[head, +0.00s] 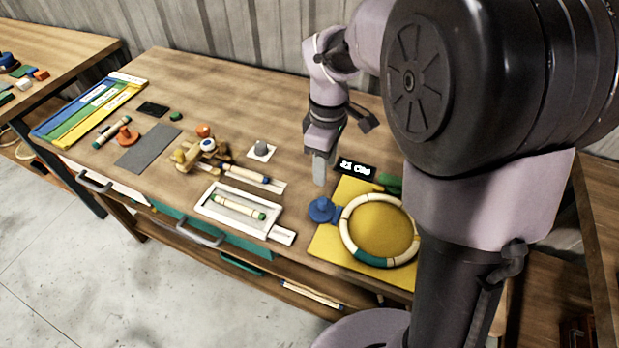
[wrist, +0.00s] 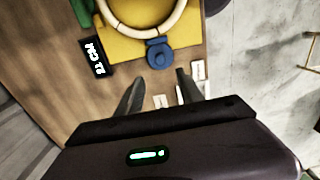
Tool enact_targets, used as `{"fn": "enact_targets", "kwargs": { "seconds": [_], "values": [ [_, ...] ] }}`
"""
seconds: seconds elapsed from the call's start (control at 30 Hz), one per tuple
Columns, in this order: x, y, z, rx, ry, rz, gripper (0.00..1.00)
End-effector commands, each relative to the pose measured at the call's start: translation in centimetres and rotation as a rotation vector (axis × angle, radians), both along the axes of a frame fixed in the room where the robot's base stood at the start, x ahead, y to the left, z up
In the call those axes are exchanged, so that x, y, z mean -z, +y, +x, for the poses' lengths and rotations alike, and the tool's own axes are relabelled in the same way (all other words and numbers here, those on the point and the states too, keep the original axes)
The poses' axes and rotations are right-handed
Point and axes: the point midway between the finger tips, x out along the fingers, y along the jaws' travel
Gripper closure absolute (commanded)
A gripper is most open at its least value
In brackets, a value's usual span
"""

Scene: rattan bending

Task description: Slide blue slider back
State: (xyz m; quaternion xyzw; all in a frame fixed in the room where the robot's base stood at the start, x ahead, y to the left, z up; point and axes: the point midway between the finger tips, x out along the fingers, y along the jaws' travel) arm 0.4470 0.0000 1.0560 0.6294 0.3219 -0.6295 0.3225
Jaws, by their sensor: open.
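The blue slider (head: 322,210) is a round-based piece with a knob, at the left edge of the yellow board (head: 322,245), beside the rattan ring (head: 347,243). It also shows in the wrist view (wrist: 158,54), just below the ring (wrist: 150,30). My gripper (head: 319,172) points down over the table, behind the blue slider in the head view. In the wrist view my gripper (wrist: 157,82) has its two fingers apart, with nothing between them and the slider beyond the fingertips. I cannot tell the exact height of the fingertips above the table.
A black display (head: 356,168) with lit characters stands behind the yellow board. A green piece (head: 389,184) lies beside it. A white tray (head: 205,206) with a rattan piece and a grey knob on a white plate (head: 261,152) are to the left. Bare wood lies around my gripper.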

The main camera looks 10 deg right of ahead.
Motion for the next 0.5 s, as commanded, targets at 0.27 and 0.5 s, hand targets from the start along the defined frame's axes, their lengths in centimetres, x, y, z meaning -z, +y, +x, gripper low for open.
{"fn": "enact_targets", "kwargs": {
  "seconds": [0.27, 0.5],
  "values": [
    [9.2, 0.0, -0.1, 0.002, 0.003, 0.001, 0.56],
    [13.0, 0.0, -0.1, 0.004, 0.0, 0.001, 0.56]
  ]
}}
